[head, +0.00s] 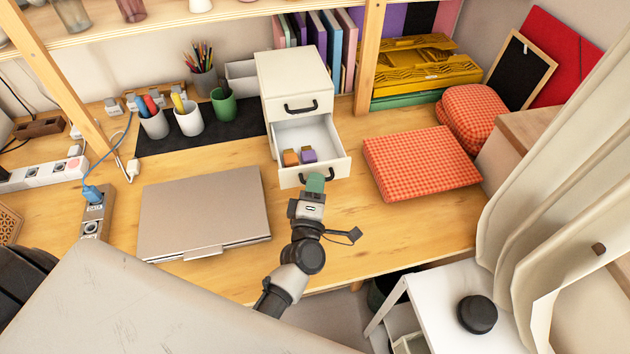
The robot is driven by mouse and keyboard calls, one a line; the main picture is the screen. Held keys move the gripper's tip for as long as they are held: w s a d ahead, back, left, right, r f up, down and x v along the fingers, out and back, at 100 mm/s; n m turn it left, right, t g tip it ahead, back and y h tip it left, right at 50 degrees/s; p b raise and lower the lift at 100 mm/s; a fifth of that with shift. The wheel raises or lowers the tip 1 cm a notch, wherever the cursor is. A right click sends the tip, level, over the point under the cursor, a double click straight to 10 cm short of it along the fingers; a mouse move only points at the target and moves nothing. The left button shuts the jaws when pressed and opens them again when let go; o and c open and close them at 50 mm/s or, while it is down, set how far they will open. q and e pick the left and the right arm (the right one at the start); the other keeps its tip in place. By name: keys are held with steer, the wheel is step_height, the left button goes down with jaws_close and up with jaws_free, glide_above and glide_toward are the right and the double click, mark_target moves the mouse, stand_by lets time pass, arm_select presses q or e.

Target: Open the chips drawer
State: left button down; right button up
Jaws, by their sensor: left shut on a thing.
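A small white drawer cabinet (290,75) stands at the back middle of the wooden desk. Its lower drawer (337,168) is pulled out, showing a small orange piece (290,158) and a small purple piece (309,156) inside. Its upper drawer, with a dark handle (301,107), is closed. My left gripper (315,183), with green fingertips, is at the front of the lower drawer and shut on its dark handle (331,174). The fingers hide part of that handle. My right gripper is not in view.
A closed laptop (204,211) lies left of my left arm. A red checked cushion (422,163) lies right of the drawer. Cups (188,120) stand on a dark mat (239,119). A white side table (452,305) is at the lower right.

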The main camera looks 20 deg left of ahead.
arm_select(q)
steer(key=c, duration=1.5)
jaws_free()
steer(key=shift+s+d+f, duration=0.1)
steer(key=shift+f, duration=0.05)
steer(key=o, duration=0.3)
steer(key=shift+s+d, duration=0.1)
steer(key=shift+s, duration=0.05)
steer(key=b+v, duration=0.2)
steer(key=v, duration=0.8)
steer(key=shift+s, duration=0.4)
steer(key=shift+d, duration=0.1)
